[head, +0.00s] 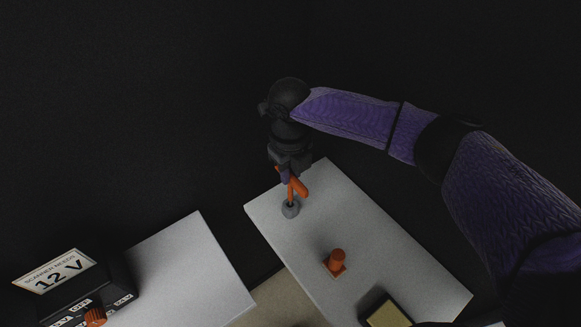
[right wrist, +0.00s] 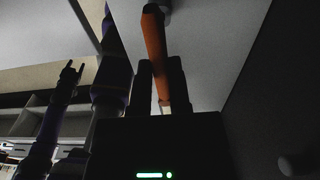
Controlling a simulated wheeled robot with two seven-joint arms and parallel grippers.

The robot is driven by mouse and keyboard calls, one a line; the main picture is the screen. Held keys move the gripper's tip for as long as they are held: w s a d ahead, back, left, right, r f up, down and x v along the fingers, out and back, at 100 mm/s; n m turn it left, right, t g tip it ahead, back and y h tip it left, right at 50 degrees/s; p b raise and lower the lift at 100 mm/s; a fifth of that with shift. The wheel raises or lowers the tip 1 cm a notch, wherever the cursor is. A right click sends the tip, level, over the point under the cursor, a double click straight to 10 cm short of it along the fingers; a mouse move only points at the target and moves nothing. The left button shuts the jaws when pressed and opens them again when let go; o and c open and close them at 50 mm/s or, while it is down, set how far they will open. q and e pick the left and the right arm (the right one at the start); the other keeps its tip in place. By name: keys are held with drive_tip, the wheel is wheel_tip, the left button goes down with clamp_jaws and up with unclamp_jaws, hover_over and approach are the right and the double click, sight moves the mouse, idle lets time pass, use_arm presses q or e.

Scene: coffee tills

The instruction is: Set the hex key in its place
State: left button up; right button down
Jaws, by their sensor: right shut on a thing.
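The hex key (head: 299,188) appears as an orange, bent piece under my right gripper (head: 288,174), which is shut on it. In the right wrist view the orange length (right wrist: 154,45) runs between the two dark fingers of the right gripper (right wrist: 160,85). Its far end is at a small grey round piece (head: 290,209) on the light table; whether it sits in it or only overlaps it I cannot tell. My left gripper (right wrist: 71,70) shows small at the left of the right wrist view, its fingers apart and empty.
On the same light table (head: 375,240) stand an orange peg on a square base (head: 336,262) and a dark box with a yellow top (head: 388,314). A gap separates the tables.

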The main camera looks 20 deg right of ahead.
drive_tip(key=shift+f, duration=0.45)
drive_tip(key=shift+f+b, duration=0.4)
drive_tip(key=shift+b, duration=0.05)
drive_tip(key=shift+f, duration=0.5)
drive_tip(key=shift+c, duration=2.4)
unclamp_jaws()
drive_tip(key=shift+r, duration=0.25)
wheel_tip(320, 180, up, 9)
drive_tip(key=shift+r, duration=0.3)
